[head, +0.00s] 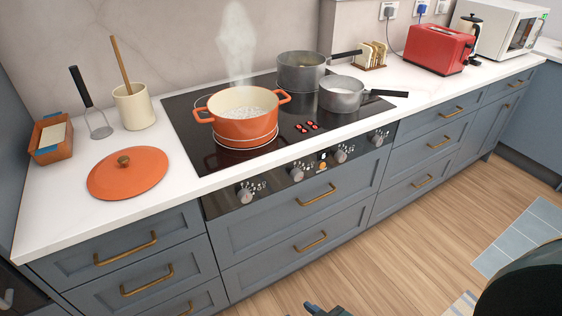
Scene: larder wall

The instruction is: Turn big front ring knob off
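The black glass hob (186,125) is set in the white worktop. An orange pot (244,128) with bubbling contents stands on its big front ring, and steam rises from it. Below, the dark control panel (270,186) carries a row of several knobs: the leftmost knob (245,195), a second knob (297,174), a third knob (340,156) and a right-end knob (376,138). Their small markings are too fine to read. Red lights (306,127) glow on the glass. My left gripper is not in view. A small dark part at the bottom edge may be my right gripper (325,310); its fingers are cut off.
Two grey saucepans, one at the back (301,72) and one at the right (341,95), stand on the hob. An orange lid (130,176) and a utensil pot (134,107) are at left. A red toaster (439,50) is at right. The floor before the drawers is largely clear.

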